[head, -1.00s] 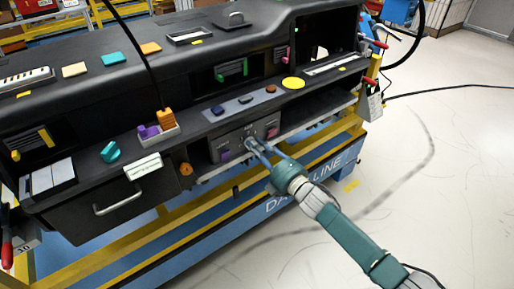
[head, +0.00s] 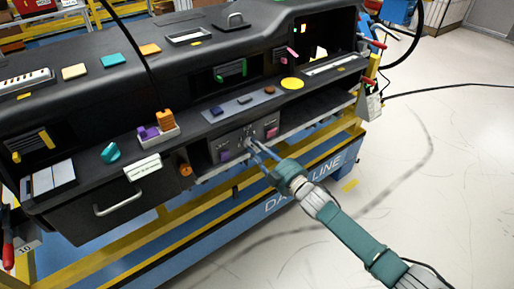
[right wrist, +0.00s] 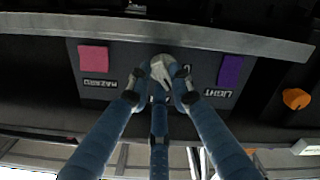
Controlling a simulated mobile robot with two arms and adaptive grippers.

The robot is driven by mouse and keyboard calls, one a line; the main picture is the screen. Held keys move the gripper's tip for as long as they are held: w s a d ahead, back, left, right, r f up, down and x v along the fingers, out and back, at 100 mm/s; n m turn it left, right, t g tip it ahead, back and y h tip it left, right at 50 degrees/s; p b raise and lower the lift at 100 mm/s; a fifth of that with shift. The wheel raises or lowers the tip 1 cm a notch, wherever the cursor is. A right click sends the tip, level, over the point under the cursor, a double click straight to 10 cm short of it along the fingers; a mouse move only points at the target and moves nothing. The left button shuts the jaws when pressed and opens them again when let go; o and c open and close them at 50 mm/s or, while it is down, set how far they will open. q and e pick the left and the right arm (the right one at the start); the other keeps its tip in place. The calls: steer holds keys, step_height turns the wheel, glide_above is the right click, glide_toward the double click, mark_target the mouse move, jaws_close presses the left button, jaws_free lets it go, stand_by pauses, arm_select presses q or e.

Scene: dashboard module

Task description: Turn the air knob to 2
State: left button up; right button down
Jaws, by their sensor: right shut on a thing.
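The air knob (right wrist: 160,68) is a light grey knob in the middle of the dark grey control panel (head: 236,148). Its number marks are mostly hidden by my fingers. My right gripper (right wrist: 158,92) is shut on the knob, with blue fingers on both sides and a third below in the right wrist view. In the head view the right gripper (head: 250,144) reaches the panel from the lower right. My left gripper is not in view.
The panel has a pink hazard button (right wrist: 94,59) and a purple light button (right wrist: 230,70), labels upside down in the wrist view. An orange knob (right wrist: 296,98) is beside the panel. A shelf edge (right wrist: 160,30) runs close by.

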steer(key=m, duration=0.6)
steer(key=shift+f+m+b, duration=0.25)
steer(key=shift+m+b, duration=0.05)
stand_by(0.5)
steer(key=c, duration=1.8)
jaws_free()
steer(key=shift+d, duration=0.1)
steer(key=v, duration=1.2)
